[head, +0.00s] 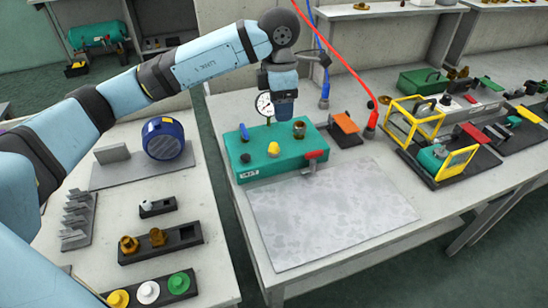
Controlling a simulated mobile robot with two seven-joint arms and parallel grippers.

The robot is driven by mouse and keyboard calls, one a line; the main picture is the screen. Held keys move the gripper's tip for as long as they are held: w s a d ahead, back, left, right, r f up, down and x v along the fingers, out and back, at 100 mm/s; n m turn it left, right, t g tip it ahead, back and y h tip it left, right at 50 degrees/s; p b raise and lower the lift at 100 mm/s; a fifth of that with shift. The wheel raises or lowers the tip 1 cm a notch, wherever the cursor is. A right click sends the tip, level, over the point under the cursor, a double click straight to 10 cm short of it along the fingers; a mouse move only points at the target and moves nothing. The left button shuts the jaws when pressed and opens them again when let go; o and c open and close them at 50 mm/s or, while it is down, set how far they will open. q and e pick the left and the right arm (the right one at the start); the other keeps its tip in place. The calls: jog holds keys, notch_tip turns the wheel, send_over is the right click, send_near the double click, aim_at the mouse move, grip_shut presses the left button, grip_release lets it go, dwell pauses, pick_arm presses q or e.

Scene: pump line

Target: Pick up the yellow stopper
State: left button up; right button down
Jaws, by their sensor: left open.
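A yellow round stopper (118,298) sits at the left end of a black rack (135,289), cut by the bottom edge of the picture, with a white stopper (148,291) and a green stopper (179,283) beside it. Another yellow rounded piece (273,149) sits on top of the green block (246,171); I cannot tell whether it is a stopper too. My left gripper (284,112) points down above the back of the green block, open, with nothing visible in it. Its fingertips are hard to make out. My right gripper is out of view.
A gauge (264,104) and a brass port (299,129) stand by my left gripper. A red-handled valve (315,156) is at the block's front. Red (345,62) and blue hoses hang behind. The grey mat (331,215) is bare. A yellow frame (414,122) stands right.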

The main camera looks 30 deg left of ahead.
pick_arm(q)
jog(key=a, duration=0.1)
send_over(273, 145)
jog(key=shift+y, duration=0.4)
jog(key=f, duration=0.8)
jog(key=shift+d+b, duration=0.35)
jog(key=f, duration=0.5)
jog(key=shift+a+f+b, duration=0.1)
jog(key=shift+a+b, duration=0.2)
jog(key=shift+a, duration=0.05)
jog(key=c, duration=1)
jog(key=shift+c, duration=0.2)
